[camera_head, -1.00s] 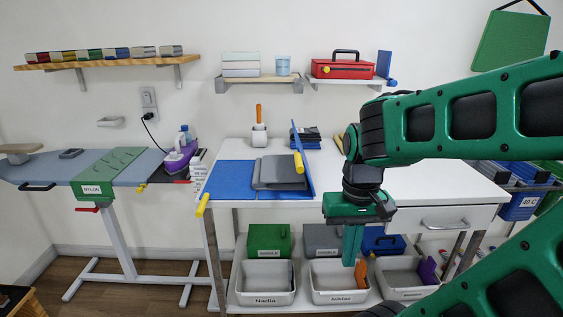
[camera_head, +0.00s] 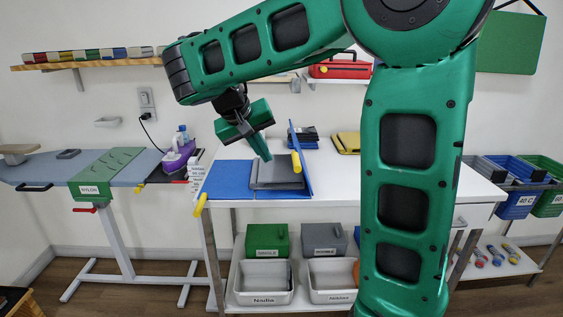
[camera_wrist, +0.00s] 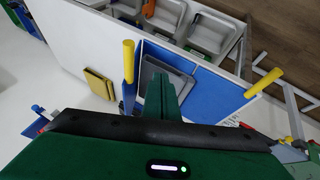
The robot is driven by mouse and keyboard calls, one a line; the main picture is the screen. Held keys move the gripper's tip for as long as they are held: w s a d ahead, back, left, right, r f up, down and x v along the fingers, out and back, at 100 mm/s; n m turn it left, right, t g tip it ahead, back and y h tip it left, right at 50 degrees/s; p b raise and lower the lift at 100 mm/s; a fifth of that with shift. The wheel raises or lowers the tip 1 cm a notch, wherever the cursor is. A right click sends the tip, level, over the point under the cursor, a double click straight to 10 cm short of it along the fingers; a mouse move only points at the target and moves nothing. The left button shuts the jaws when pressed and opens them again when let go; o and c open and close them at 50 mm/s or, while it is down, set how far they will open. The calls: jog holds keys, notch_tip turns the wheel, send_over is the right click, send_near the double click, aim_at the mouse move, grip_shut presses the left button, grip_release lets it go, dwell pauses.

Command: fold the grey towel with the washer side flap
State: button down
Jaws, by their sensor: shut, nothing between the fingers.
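The grey towel (camera_head: 278,174) lies folded on a blue folding board on the white table. The board's right flap (camera_head: 305,168) stands upright at the towel's right edge, with a yellow handle (camera_head: 297,162). Its left flap (camera_head: 226,182) lies flat, with a yellow handle (camera_head: 201,204) at the front corner. No label shows which flap is the washer side. My gripper (camera_head: 265,156) is shut and empty, above the towel's back and left of the upright flap. In the wrist view, my fingers (camera_wrist: 162,88) hide part of the towel (camera_wrist: 170,72), beside the upright flap (camera_wrist: 129,92).
A purple iron (camera_head: 179,157) stands left of the board. Dark folded cloths (camera_head: 303,135) and a yellow folded cloth (camera_head: 347,141) lie behind on the table. Bins (camera_head: 264,282) sit on the shelf below. My arm hides the table's right part. The front table strip is clear.

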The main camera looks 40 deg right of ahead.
jog(key=a+r+m+g+h, duration=0.1)
jog(key=a+r+m, duration=0.2)
jog(key=a, duration=0.1)
jog(key=s+d+f, duration=0.1)
jog(key=d+f, duration=0.5)
jog(key=d, duration=0.3)
jog(key=shift+s+g+h, duration=0.2)
jog(key=shift+g+h, duration=0.1)
